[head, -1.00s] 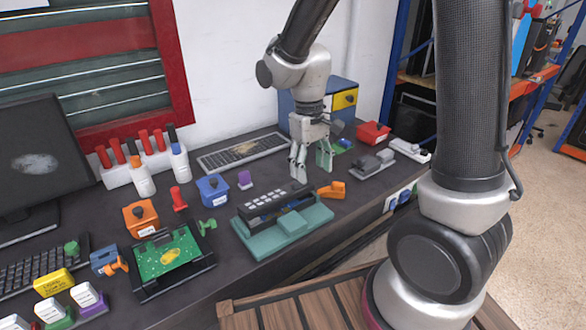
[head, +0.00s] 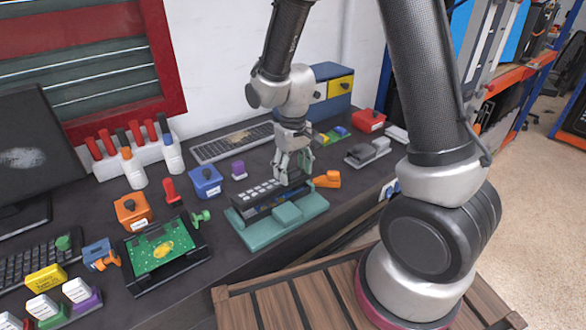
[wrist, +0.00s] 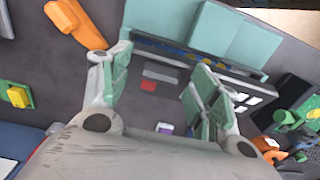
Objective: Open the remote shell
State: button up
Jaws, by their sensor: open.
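The remote (head: 258,191) is a long black shell with a row of pale buttons. It lies on a teal fixture (head: 254,236) at the front of the desk, with a teal block at its near side. My gripper (head: 293,176) points down over the right part of the remote, with its fingers apart. I cannot tell whether the fingers touch the shell.
An orange tool (head: 327,180) lies just right of the remote. A green circuit board (head: 160,247) in a black holder stands to the left. Blue (head: 206,183) and orange (head: 132,210) boxes are behind. A grey-black device (head: 368,152) and red box (head: 369,120) are farther right.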

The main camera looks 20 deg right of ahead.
grip_shut()
jog(key=shift+w+r+g, duration=0.1)
jog(key=shift+w+g, duration=0.1)
jog(key=shift+g, duration=0.1)
dwell(0.6)
jog(key=g, duration=0.1)
jog(key=w+g, duration=0.1)
jog(key=w+a+r+g+h, duration=0.1)
jog(key=shift+w, duration=0.15)
jog(key=w+g, duration=0.1)
jog(key=w+g+h, duration=0.1)
jog(key=shift+a+g, duration=0.25)
jog(key=shift+g, duration=0.05)
jog(key=w+a+f+g, duration=0.1)
jog(key=w+f+g, duration=0.1)
jog(key=w, duration=0.3)
jog(key=shift+w+a+f+h, duration=0.2)
jog(key=shift+w+a+h, duration=0.05)
jog(key=shift+a+h, duration=0.15)
jog(key=shift+f, duration=0.15)
dwell(1.2)
